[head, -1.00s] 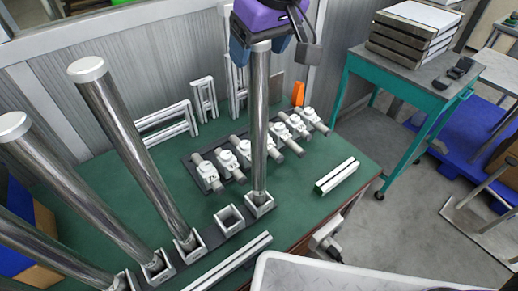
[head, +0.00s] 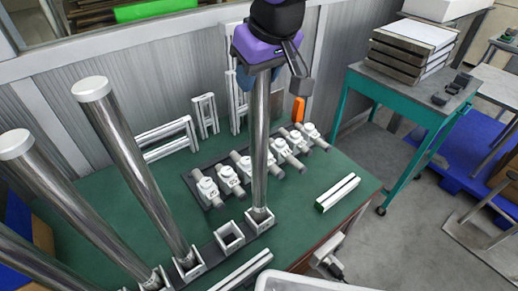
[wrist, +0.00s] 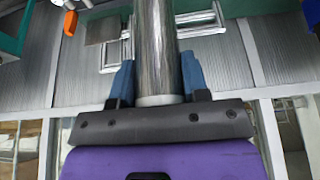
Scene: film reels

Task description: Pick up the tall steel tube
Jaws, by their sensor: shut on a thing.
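The tall steel tube (head: 260,140) stands upright with its lower end in a square white socket (head: 261,219) on the green table. My gripper (head: 262,72) is at the tube's top end, above the table. In the wrist view the tube (wrist: 156,50) runs between the two blue fingers, and my gripper (wrist: 156,82) is shut on it near its pale end cap (wrist: 160,100). The tube's top is hidden behind my gripper in the head view.
Several more steel tubes (head: 135,165) with white caps stand in sockets at the left. An empty square socket (head: 230,236) is beside the held tube's. White valve-like fittings (head: 230,180) lie behind it. A white-and-green bar (head: 337,192) lies at right. A teal cart (head: 405,92) stands beyond.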

